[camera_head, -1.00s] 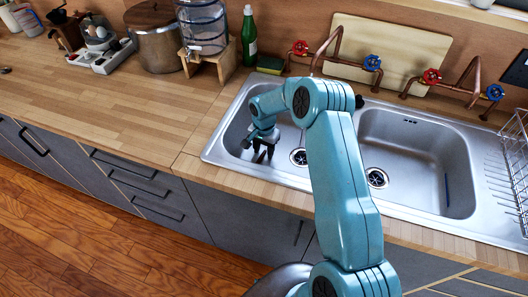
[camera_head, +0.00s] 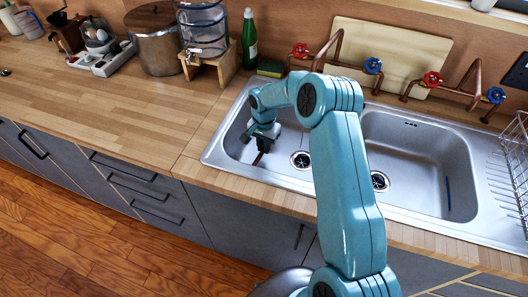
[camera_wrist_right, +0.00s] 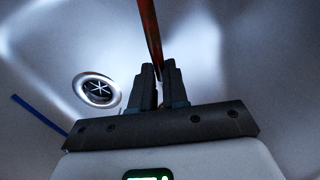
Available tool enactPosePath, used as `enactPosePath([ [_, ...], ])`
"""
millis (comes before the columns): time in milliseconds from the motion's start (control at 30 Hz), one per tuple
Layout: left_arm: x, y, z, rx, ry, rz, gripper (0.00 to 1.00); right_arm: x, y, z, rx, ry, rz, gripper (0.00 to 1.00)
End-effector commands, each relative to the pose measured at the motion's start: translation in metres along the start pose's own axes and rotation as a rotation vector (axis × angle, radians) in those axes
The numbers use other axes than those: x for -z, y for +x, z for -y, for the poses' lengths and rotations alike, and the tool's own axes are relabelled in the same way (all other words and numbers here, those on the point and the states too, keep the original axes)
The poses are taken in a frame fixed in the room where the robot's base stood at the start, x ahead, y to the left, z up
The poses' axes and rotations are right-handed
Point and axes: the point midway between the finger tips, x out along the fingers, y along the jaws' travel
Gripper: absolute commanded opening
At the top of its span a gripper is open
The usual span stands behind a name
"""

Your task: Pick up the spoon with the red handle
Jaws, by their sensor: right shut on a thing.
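My right gripper (camera_head: 263,147) is inside the left basin of the metal sink (camera_head: 226,150). In the right wrist view its two dark fingers (camera_wrist_right: 160,88) are closed together on a thin reddish-brown handle, that of the spoon (camera_wrist_right: 149,30). The handle runs from between the fingertips to the top edge of the view. The spoon's bowl is not visible. In the head view only a small dark reddish bit shows below the fingers. My left gripper is not in view.
A drain (camera_wrist_right: 97,90) lies beside the fingers, and a thin blue strip (camera_wrist_right: 38,120) lies farther left. The right basin (camera_head: 410,150) also holds a thin blue item (camera_head: 448,193). Copper taps (camera_head: 330,58) stand behind the sink. A wire rack (camera_head: 512,165) stands at the right.

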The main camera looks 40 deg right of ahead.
Motion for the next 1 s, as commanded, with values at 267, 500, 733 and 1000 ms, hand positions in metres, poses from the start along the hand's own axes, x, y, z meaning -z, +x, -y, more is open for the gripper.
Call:
enactPosePath([
  [267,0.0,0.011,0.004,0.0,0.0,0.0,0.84,0.001,-0.086,0.001,0.005,0.0,-0.005,0.0],
  [500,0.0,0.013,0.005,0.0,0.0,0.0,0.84,0.0,-0.142,0.001,0.002,-0.001,-0.003,0.0],
  [733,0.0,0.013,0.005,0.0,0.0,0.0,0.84,0.002,-0.154,0.006,0.029,0.017,-0.024,0.0],
  [1000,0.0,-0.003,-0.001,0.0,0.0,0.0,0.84,-0.042,-0.131,-0.032,0.007,-0.009,-0.01,0.0],
])
